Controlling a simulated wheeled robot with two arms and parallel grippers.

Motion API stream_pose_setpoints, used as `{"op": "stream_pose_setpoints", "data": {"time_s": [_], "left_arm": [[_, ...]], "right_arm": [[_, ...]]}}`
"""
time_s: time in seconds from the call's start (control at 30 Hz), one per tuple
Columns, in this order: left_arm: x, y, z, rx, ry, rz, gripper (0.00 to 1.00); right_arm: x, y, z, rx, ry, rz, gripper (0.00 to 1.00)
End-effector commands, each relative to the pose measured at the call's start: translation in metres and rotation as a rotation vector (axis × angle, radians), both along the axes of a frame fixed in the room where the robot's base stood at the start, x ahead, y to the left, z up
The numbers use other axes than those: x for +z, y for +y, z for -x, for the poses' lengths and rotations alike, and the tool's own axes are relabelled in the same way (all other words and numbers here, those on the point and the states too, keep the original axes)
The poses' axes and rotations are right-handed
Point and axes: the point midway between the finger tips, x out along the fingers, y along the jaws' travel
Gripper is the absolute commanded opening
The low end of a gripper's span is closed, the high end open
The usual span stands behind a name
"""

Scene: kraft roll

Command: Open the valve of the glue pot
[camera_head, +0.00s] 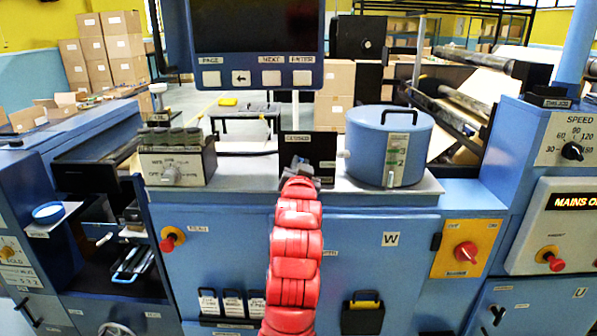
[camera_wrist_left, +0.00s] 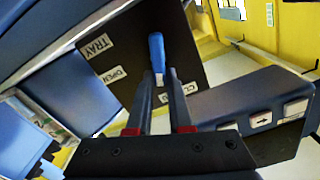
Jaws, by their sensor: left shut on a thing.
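The blue glue pot (camera_head: 375,150) with a black lid handle stands on the grey machine top, right of a small black panel (camera_head: 321,150). In the left wrist view the black panel (camera_wrist_left: 132,45) carries labels reading TRAY, OPEN and CLOSE, and a blue lever (camera_wrist_left: 157,48). My left gripper (camera_head: 299,168) is in front of the panel. In the left wrist view its fingers (camera_wrist_left: 160,85) are closed on the lower end of the lever, between the OPEN and CLOSE labels. In the head view my red arm and gripper hide the lever. My right gripper is not in view.
A display with buttons (camera_head: 256,77) hangs above the panel. A control box with a knob (camera_head: 177,165) stands to the left on the machine top. A yellow plate with a red knob (camera_head: 466,252) is at lower right, and a speed panel (camera_head: 566,139) is further right.

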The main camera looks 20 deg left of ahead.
Motion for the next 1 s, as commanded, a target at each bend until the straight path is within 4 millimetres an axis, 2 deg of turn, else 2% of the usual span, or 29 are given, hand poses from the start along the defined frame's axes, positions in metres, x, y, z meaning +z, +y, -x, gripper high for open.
{"op": "stream_pose_setpoints", "data": {"time_s": [0.13,0.43,1.0], "left_arm": [[-0.003,-0.004,-0.001,0.0,0.036,-0.137,0.0],[-0.005,-0.008,-0.002,0.0,0.121,-0.411,0.0],[-0.011,-0.015,-0.004,-0.002,0.264,-0.915,0.0]], "right_arm": [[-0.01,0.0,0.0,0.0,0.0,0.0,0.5],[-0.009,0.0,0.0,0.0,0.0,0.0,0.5],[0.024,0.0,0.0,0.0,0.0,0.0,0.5]]}}
